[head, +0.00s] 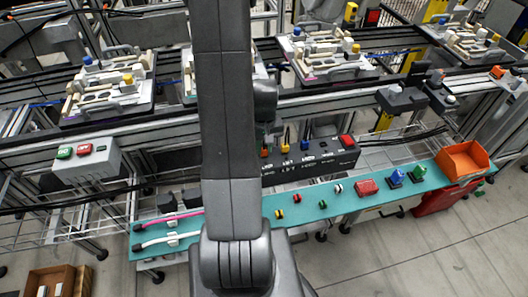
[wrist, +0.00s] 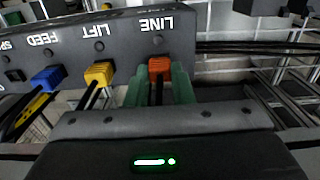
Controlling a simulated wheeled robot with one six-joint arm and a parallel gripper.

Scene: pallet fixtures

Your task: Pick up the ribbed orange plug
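The ribbed orange plug (wrist: 160,68) sits at the face of a dark control box (wrist: 208,35) under the label LINE, with a black cable running from it. In the head view the orange plug (head: 265,153) shows just right of my arm. My gripper (wrist: 160,85) has its two green fingers on either side of the plug. The fingers appear to press on both its sides, with no clear gap. The fingertips' far ends are partly hidden by the plug and box.
A yellow plug (wrist: 99,73) under LIFT and a blue plug (wrist: 47,78) under FEED stand beside it. Below the box, a teal shelf (head: 230,238) holds small parts, a red block (head: 367,187) and an orange bin (head: 462,162).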

